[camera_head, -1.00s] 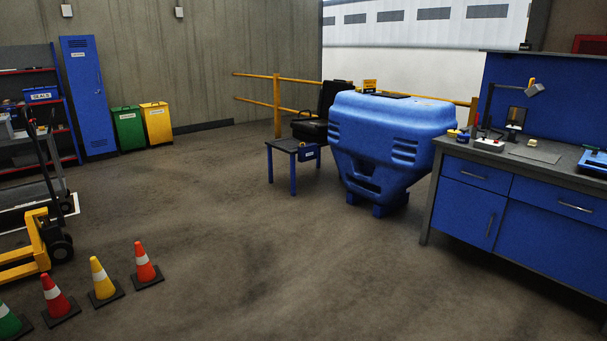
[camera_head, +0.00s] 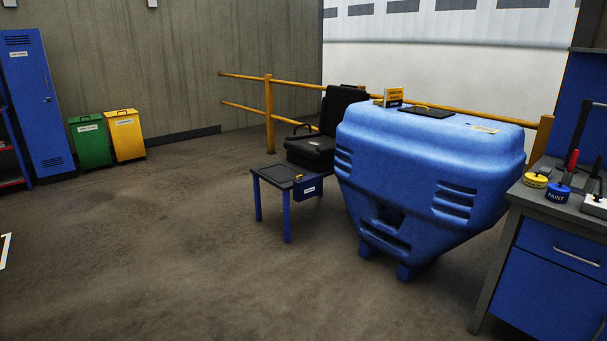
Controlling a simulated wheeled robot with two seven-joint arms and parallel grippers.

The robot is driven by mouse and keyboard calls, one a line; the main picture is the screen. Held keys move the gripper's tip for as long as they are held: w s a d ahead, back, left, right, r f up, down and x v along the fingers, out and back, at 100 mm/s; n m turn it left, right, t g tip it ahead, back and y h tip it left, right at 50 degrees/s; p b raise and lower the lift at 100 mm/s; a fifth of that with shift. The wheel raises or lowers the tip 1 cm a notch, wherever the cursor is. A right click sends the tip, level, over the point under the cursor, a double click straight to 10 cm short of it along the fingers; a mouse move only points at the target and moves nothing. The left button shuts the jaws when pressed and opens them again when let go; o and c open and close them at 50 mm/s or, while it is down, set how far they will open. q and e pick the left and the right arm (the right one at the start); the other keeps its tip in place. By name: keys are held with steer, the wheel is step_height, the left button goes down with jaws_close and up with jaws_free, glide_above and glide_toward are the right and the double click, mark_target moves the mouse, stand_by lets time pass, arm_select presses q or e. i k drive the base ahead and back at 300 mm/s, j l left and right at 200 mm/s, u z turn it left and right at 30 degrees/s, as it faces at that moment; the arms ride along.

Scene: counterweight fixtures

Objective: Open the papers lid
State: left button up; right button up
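I cannot read the word papers on anything here, so I cannot tell for sure which lid is the papers lid. A small blue box (camera_head: 308,187) with a white label hangs at the right edge of a low side table; its label is too small to read. A dark flat panel with a yellow handle (camera_head: 427,112) lies flat on top of the big blue tank. Neither of my grippers is in view.
The side table (camera_head: 270,172) stands left of the blue tank (camera_head: 420,155), with a black seat (camera_head: 310,148) behind it. The workbench (camera_head: 560,285) is at right. A green bin (camera_head: 90,143) and yellow bin (camera_head: 126,138) stand by the wall. The middle floor is clear.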

mark_target(305, 178)
steer(key=i, duration=3)
steer(key=i+z, duration=0.1)
steer(key=i, duration=0.4)
steer(key=i+j+z, duration=0.1)
steer(key=i, duration=0.45)
steer(key=i+j+z, duration=0.1)
steer(key=i, duration=0.4)
steer(key=i+j+z, duration=0.1)
steer(key=i, duration=0.4)
steer(key=j, duration=0.1)
